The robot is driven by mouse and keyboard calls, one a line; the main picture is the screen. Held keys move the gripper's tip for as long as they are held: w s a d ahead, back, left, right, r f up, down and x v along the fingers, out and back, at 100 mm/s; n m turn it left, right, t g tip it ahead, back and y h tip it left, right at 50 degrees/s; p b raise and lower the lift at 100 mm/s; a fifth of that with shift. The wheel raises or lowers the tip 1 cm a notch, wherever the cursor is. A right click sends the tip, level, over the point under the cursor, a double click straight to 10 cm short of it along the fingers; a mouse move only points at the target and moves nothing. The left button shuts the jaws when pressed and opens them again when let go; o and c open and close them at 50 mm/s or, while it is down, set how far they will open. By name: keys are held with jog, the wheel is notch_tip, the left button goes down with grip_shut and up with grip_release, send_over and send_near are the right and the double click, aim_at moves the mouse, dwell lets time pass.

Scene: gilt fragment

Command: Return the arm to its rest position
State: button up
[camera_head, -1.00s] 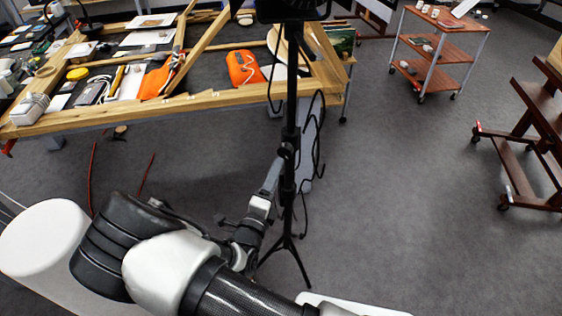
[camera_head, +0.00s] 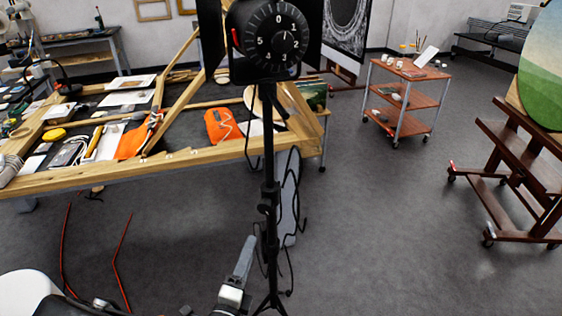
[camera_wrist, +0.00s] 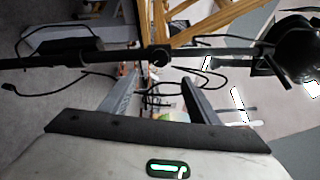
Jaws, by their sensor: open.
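My gripper (camera_head: 243,262) shows at the bottom of the head view, low over the grey floor, with a grey finger pointing up beside the lower part of a black stand. In the wrist view my gripper (camera_wrist: 158,92) is open, its two fingers well apart with nothing held between them. The black stand (camera_head: 269,170) rises through the middle of the head view and carries a dial. Its pole (camera_wrist: 130,55) crosses the wrist view past the fingertips; the exact gap is unclear. Most of my arm is out of the head view.
A wooden-framed worktable (camera_head: 200,158) with tools and orange items stands at left. A shelved trolley (camera_head: 405,98) is at the back right, a dark wooden easel (camera_head: 515,180) at right. Black cables hang by the stand. Open floor (camera_head: 380,230) lies right of the stand.

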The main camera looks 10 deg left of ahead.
jog(key=s+d+r+m+g+h+p, duration=0.1)
jog(key=d+r+m+g+h, duration=0.45)
jog(key=d+m, duration=0.8)
jog(key=s+d+r+m+g+h, duration=0.1)
jog(key=d+r+m+g+h, duration=0.2)
jog(key=d+r+m+g, duration=0.8)
jog(key=s+d+r+m+t+y, duration=0.1)
jog(key=s+r+m+y, duration=0.2)
jog(key=m, duration=0.5)
jog(key=s+d+r+m+t+y, duration=0.1)
jog(key=s+d+r+m+y, duration=0.1)
jog(key=r+m, duration=0.4)
jog(key=s+d+r+m+t+y+p, duration=0.1)
jog(key=s+r+m+y, duration=0.3)
jog(key=m, duration=0.8)
jog(key=shift+s+d+r+t+y, duration=0.4)
jog(key=shift+s+d, duration=0.35)
jog(key=shift+s, duration=0.3)
